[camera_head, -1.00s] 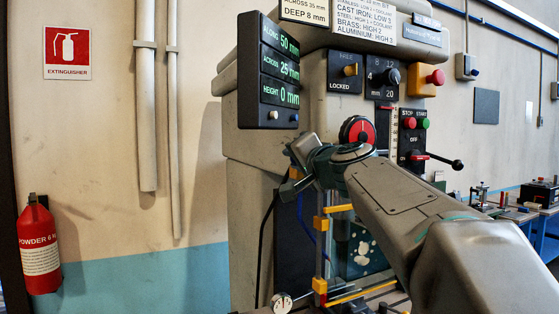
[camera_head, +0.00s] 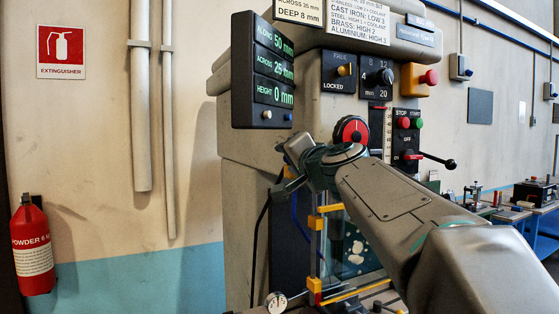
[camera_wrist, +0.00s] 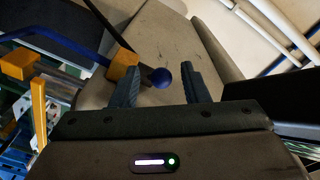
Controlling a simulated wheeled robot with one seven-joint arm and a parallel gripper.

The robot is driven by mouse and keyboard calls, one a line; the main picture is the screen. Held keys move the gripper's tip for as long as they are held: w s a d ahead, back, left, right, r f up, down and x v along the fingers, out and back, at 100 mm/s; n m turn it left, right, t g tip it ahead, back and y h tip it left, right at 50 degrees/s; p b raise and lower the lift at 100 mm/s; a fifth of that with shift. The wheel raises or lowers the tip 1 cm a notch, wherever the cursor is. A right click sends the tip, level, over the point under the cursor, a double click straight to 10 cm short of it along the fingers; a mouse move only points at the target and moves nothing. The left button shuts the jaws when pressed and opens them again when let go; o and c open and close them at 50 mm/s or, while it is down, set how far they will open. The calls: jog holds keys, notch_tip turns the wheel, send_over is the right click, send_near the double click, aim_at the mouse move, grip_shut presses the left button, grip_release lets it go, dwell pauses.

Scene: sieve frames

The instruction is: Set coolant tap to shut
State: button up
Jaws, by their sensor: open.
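The coolant tap shows in the wrist view as an orange block (camera_wrist: 123,68) on a bent blue hose, with a short dark lever ending in a blue ball knob (camera_wrist: 161,77). My gripper (camera_wrist: 160,68) is open, one dark finger on each side of the knob in that view. I see no clear contact, and how deep the knob sits between the fingers is hard to tell. The tap is not clearly visible there, likely hidden by my wrist.
The machine's readout box (camera_head: 263,75) hangs above my gripper. A red dial (camera_head: 351,131) is just above my wrist. A clear guard with yellow brackets (camera_head: 316,222) stands below it. A dial gauge (camera_head: 276,301) is lower down. A fire extinguisher (camera_head: 32,247) hangs at far left.

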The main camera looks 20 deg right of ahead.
jog(key=s+d+b, duration=0.1)
jog(key=s, duration=1.2)
jog(key=shift+b, duration=0.35)
jog(key=shift+w, duration=0.1)
